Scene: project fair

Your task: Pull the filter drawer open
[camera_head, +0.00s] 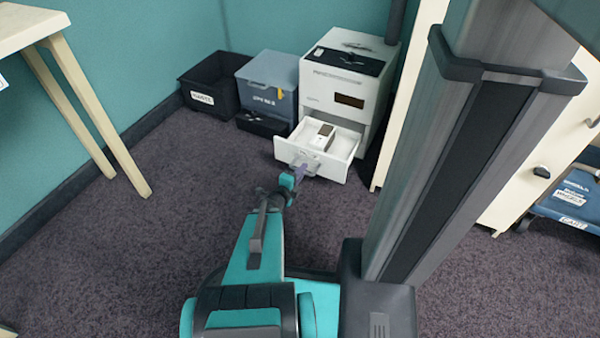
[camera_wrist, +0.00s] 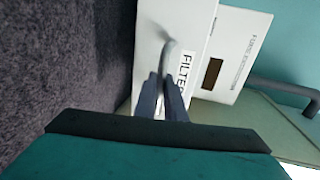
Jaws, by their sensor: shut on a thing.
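The filter drawer (camera_head: 335,165) is a white drawer low on a white cabinet (camera_head: 340,92). In the wrist view the drawer front (camera_wrist: 150,60) carries a label reading "FILTE…", partly hidden by my fingers. My gripper (camera_head: 298,172) is at the drawer front. In the wrist view my gripper (camera_wrist: 163,82) is shut on the drawer's curved grey handle (camera_wrist: 166,58).
A blue-grey bin (camera_head: 268,84) and a dark crate (camera_head: 212,88) stand left of the cabinet. A cream table (camera_head: 75,85) is at the left. A pale panel (camera_head: 410,90) stands close to the cabinet's right. Carpet in front of the drawer is clear apart from my own base and arm.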

